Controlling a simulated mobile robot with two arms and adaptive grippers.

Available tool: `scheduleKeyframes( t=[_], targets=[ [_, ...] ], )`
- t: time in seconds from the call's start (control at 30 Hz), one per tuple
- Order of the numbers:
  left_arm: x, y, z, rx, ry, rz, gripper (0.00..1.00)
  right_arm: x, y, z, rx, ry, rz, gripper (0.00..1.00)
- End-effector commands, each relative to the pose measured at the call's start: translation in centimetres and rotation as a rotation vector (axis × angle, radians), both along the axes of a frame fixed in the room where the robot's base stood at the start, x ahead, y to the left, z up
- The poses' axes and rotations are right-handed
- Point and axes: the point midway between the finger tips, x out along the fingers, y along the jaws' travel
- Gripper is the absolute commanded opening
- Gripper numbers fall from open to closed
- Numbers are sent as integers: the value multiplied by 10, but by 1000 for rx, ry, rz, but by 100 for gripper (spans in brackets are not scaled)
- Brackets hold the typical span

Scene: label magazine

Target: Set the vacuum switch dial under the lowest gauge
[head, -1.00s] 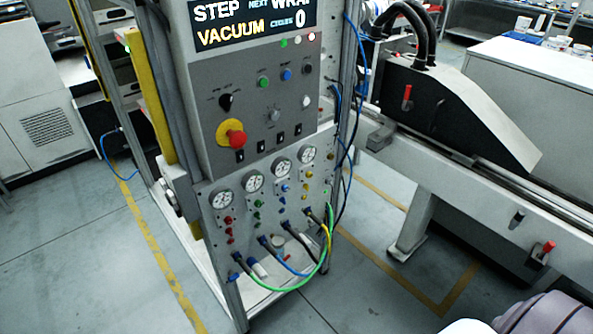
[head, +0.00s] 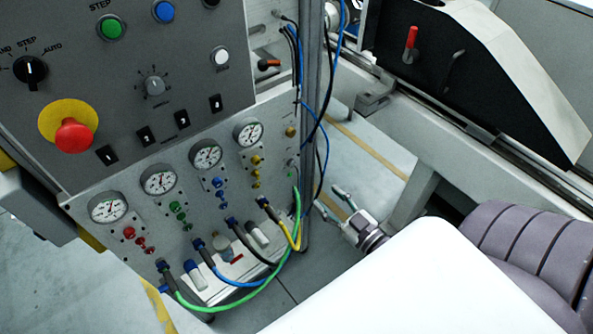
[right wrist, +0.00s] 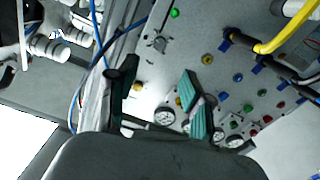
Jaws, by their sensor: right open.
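A row of round white gauges sits on the grey lower panel (head: 95,200). The leftmost gauge (head: 108,207) is lowest in the head view, with red knobs (head: 129,233) below it. Green knobs (head: 178,207), blue knobs (head: 218,182) and yellow knobs (head: 256,160) sit below the other gauges. The needle readings are too small to compare. My right gripper (head: 331,199) is open and empty, right of the panel and apart from it. In the right wrist view its fingers frame part of the panel, with a gauge (right wrist: 163,117) between them.
Green (head: 225,300), blue, black and yellow hoses bulge out below the knobs. A metal post (head: 313,120) edges the panel on its right. A red emergency button (head: 76,135) sticks out above. A conveyor machine (head: 470,70) stands on the right.

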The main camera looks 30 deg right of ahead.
Motion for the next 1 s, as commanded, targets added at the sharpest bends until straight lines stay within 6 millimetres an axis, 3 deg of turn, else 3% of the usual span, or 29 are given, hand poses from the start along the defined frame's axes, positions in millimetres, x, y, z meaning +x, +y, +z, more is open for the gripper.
scheduleKeyframes(
  t=[0.33, 0.6, 0.8, 1.0],
  targets=[
    [-13, 18, 6, 22, 21, 0, 61, 65, 5, 4, 0, -6, 0, 51],
    [-16, 19, 9, 24, 25, 0, 61, 114, 9, 2, 0, -2, -1, 51],
    [-10, 12, 10, 15, 16, 1, 61, 131, 11, 1, 0, 0, 0, 51],
    [-6, 9, 10, 11, 10, -1, 61, 134, 11, 0, 0, 1, 0, 51]
  ],
)
